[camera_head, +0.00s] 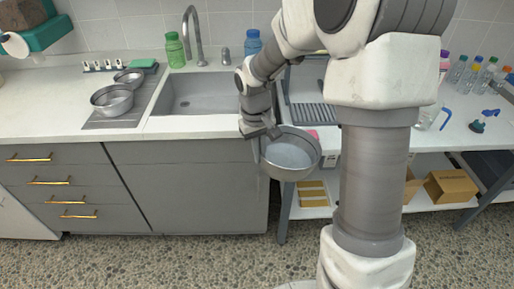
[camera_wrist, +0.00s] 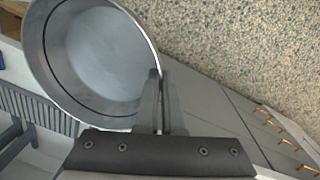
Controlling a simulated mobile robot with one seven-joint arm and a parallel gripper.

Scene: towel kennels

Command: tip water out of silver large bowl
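The silver large bowl (camera_head: 290,155) hangs in the air in front of the counter edge, right of the sink (camera_head: 195,92). It is roughly level or slightly tilted, and its inside shows a pale, bluish grey surface. My gripper (camera_head: 262,135) is shut on the bowl's rim at its left side. In the wrist view the two fingers (camera_wrist: 160,100) pinch the rim of the bowl (camera_wrist: 95,60). Whether the pale surface inside is water is hard to tell.
Two smaller-looking silver bowls (camera_head: 112,98) stand on the drainer left of the sink. A green bottle (camera_head: 175,50) and a blue bottle (camera_head: 253,43) stand behind the sink near the faucet (camera_head: 193,35). A shelf table with a cardboard box (camera_head: 450,187) is at right.

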